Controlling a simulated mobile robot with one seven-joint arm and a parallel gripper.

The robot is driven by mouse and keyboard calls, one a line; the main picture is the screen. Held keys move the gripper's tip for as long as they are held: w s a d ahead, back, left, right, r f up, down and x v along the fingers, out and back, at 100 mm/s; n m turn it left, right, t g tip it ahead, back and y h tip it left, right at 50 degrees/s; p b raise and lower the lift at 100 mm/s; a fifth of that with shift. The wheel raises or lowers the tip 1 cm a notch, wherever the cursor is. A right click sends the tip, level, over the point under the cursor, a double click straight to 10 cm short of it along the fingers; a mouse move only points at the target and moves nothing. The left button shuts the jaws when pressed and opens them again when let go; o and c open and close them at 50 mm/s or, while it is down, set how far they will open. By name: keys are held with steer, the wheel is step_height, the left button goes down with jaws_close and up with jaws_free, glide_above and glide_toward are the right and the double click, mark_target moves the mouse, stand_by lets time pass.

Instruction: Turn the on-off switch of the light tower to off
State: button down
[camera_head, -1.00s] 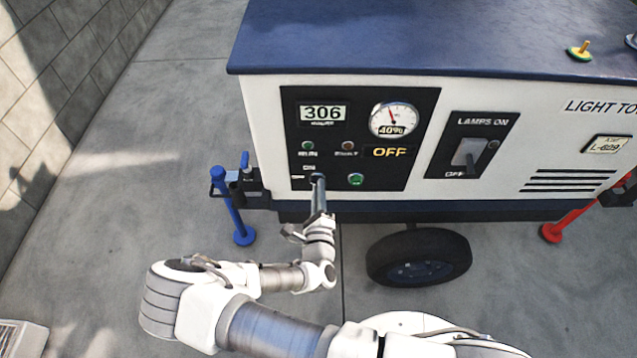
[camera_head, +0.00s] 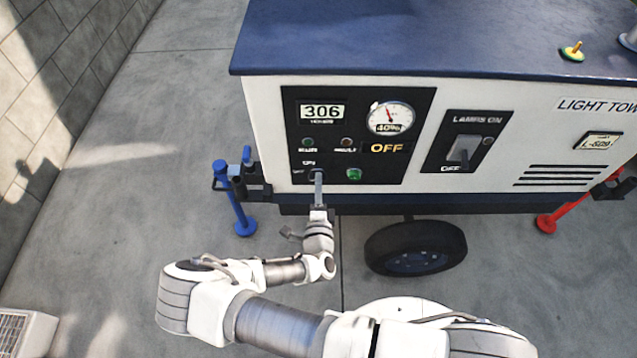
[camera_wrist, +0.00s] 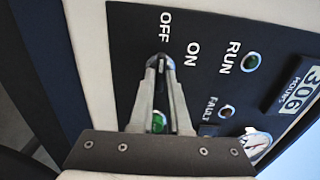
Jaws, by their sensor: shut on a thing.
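The light tower's black control panel (camera_head: 415,170) is on the white side of the cabinet. The small dark on-off switch (camera_wrist: 162,62) sits between the fingertips of my gripper (camera_wrist: 163,68) in the wrist view, beside the OFF and ON labels. My gripper is shut on it and hides part of it; its exact pointer angle is hard to tell. In the head view my gripper (camera_head: 318,178) reaches up to the panel's lower left. The panel display (camera_head: 387,148) reads OFF.
A separate lamps switch (camera_head: 464,150) is on its own plate to the right. A green button (camera_head: 354,174) is just right of my gripper. A blue post (camera_head: 238,210) stands left, a red post (camera_head: 552,215) right, and a wheel (camera_head: 415,247) below. The concrete floor is mostly clear.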

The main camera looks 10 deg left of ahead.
steer(key=shift+r, duration=0.1)
steer(key=c, duration=0.9)
jaws_free()
steer(key=shift+s, duration=0.1)
